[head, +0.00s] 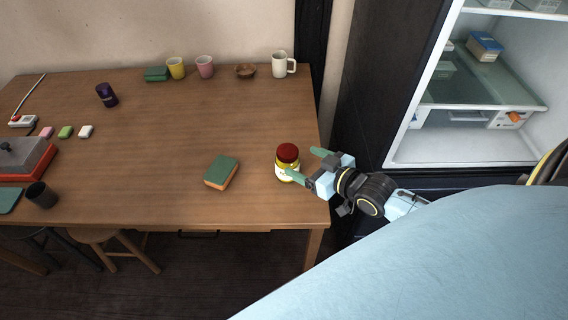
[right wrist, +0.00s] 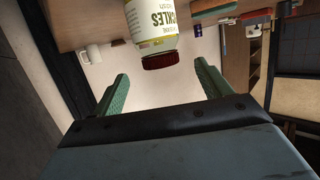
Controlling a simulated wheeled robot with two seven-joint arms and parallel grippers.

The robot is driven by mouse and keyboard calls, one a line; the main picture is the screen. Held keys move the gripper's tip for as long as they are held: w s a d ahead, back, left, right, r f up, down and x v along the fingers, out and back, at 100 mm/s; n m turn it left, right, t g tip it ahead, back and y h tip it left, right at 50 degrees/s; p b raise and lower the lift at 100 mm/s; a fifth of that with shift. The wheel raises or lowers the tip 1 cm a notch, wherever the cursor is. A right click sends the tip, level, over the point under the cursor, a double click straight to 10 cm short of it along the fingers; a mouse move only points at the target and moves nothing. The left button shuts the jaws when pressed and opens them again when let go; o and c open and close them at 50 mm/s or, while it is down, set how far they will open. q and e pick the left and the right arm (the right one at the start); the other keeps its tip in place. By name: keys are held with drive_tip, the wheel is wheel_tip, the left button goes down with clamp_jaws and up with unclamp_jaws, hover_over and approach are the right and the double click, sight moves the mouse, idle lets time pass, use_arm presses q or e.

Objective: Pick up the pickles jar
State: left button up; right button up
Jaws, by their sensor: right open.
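The pickles jar (head: 286,165) has a dark red lid and a yellow and white label. It stands upright near the right end of the wooden table (head: 150,175). My right gripper (head: 304,163) is open just to the right of the jar, and one green fingertip overlaps the jar's right edge in the head view. In the right wrist view the jar (right wrist: 152,25) appears upside down, its label reading "PICKLES". There it lies ahead of the open green fingers (right wrist: 161,74), with its lid toward the gap between them. I cannot tell whether a finger touches it. My left gripper is not in view.
A green and orange block (head: 221,171) lies left of the jar. An open fridge (head: 480,95) is at the right. The table between block and jar is clear.

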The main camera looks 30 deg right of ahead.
sight(295, 157)
drive_tip(key=x, duration=0.3)
drive_tip(key=shift+w+a+f+b, duration=0.1)
drive_tip(key=shift+w+a+b, duration=0.05)
drive_tip(key=shift+w+b, duration=0.2)
drive_tip(key=b+x, duration=0.1)
drive_tip(key=x, duration=0.3)
drive_tip(key=shift+w+f, duration=0.15)
drive_tip(key=shift+w, duration=0.25)
drive_tip(key=shift+w+a, duration=0.1)
drive_tip(key=shift+w, duration=0.05)
drive_tip(key=c, duration=1.3)
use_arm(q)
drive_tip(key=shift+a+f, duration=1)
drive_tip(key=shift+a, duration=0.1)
use_arm(e)
drive_tip(key=shift+c, duration=0.9)
